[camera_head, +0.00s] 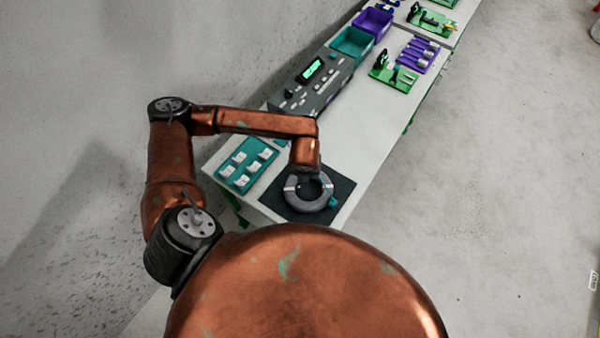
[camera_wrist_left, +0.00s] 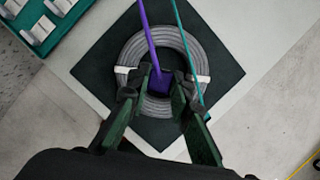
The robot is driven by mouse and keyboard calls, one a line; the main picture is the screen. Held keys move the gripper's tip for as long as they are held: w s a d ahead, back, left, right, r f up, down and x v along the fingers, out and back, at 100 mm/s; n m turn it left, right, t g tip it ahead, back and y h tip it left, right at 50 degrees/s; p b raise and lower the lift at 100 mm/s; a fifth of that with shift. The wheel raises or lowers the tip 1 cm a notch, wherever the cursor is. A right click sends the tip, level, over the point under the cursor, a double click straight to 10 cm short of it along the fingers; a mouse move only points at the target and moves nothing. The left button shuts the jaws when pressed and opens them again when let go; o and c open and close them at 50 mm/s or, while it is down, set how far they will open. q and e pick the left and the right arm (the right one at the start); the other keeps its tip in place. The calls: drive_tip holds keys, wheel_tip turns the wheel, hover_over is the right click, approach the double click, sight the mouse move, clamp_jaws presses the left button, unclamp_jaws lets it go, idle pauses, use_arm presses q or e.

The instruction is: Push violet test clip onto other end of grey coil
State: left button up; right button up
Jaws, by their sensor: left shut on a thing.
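The grey coil (camera_head: 300,207) lies on a dark square mat (camera_head: 343,190) on the bench; two white bands show on the coil (camera_wrist_left: 131,53) in the left wrist view. My left gripper (camera_wrist_left: 161,84) is over the coil, shut on the violet test clip (camera_wrist_left: 160,80). A violet lead (camera_wrist_left: 147,35) runs up from the clip. The fingers hide part of the coil's near side, so I cannot tell whether the clip touches a coil end. A teal clip (camera_head: 333,202) sits at the coil's right side, and a teal lead (camera_wrist_left: 187,50) crosses the coil. My right gripper is out of view.
A teal tray (camera_head: 232,183) with several white parts is left of the mat. A dark instrument (camera_head: 300,95) with a green display, then teal (camera_head: 352,42) and purple (camera_head: 373,22) bins, stand farther along. Green and purple holders are beyond. The bench middle is clear.

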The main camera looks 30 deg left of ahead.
use_arm(q)
drive_tip(key=n, duration=0.3)
drive_tip(key=f+n+g+y, duration=0.1)
drive_tip(key=n, duration=0.1)
drive_tip(key=shift+w+a+p, duration=0.1)
drive_tip(key=shift+a+p, duration=0.1)
drive_tip(key=shift+p, duration=0.2)
drive_tip(key=n, duration=0.3)
drive_tip(key=shift+a+f+g+y, duration=0.2)
drive_tip(key=shift+g+y, duration=0.1)
drive_tip(key=shift+g, duration=0.1)
drive_tip(key=n, duration=0.1)
drive_tip(key=n+g, duration=0.1)
drive_tip(key=n, duration=0.1)
drive_tip(key=f+n+p, duration=0.1)
drive_tip(key=shift+a+n, duration=0.25)
drive_tip(key=shift+n, duration=0.15)
drive_tip(key=shift+a+f+n+g+b, duration=0.1)
drive_tip(key=shift+f+n+g+b, duration=0.25)
drive_tip(key=shift+f+n+b, duration=0.55)
drive_tip(key=shift+a+f+n+g+b, duration=0.1)
drive_tip(key=shift+f+n+g+b, duration=0.3)
drive_tip(key=shift+f+n, duration=0.8)
drive_tip(key=shift+f+b, duration=0.3)
drive_tip(key=shift+f, duration=0.55)
drive_tip(key=shift+a, duration=0.15)
drive_tip(key=shift+f, duration=0.15)
